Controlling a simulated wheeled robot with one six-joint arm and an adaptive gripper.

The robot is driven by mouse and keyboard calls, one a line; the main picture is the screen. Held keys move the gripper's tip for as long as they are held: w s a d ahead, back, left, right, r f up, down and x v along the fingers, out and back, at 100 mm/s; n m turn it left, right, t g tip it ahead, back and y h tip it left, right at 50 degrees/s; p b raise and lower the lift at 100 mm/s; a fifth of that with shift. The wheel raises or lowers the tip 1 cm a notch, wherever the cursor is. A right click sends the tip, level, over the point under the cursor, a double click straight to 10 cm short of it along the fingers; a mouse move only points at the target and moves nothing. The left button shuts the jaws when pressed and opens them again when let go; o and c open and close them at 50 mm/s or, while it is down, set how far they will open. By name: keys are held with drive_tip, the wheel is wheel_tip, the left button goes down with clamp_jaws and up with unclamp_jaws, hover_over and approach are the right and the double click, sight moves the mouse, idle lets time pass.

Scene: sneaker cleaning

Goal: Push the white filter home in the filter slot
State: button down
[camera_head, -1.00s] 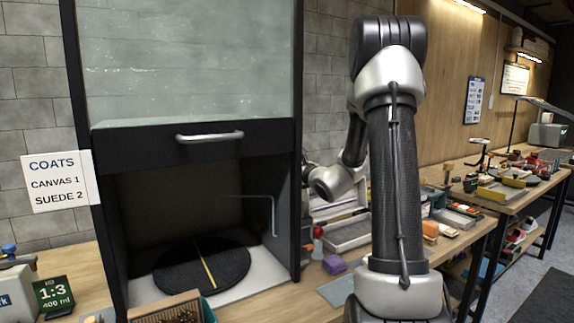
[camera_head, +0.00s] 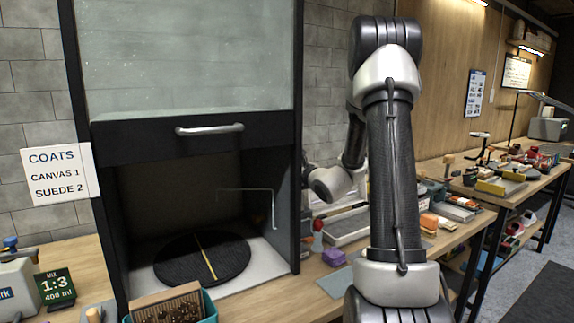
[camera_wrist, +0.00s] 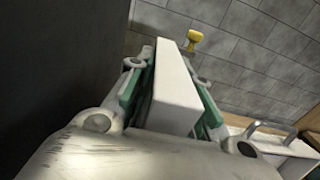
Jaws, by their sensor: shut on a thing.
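In the wrist view, my gripper (camera_wrist: 171,76) is shut on the white filter (camera_wrist: 174,100), a flat white block held between its green-lined fingers. The filter's far end points up toward a grey block wall. A dark panel (camera_wrist: 55,60) fills the left side, close beside the gripper; I cannot make out a slot in it. In the head view, the dark spray booth (camera_head: 110,135) stands at the left. My gripper and the filter are hidden there, with my forearm reaching behind the booth's right side.
A small yellow part (camera_wrist: 194,36) shows beyond the filter. The booth holds a round black turntable (camera_head: 180,262) with a yellow strip. A teal-edged crate (camera_head: 208,306) stands in front. A purple block (camera_head: 333,257) and a tray (camera_head: 345,228) lie to the booth's right.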

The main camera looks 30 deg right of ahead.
drive_tip(key=shift+f, duration=1.15)
drive_tip(key=c, duration=1.2)
unclamp_jaws()
drive_tip(key=shift+f, duration=0.1)
drive_tip(key=s, duration=1.2)
drive_tip(key=shift+d, duration=0.15)
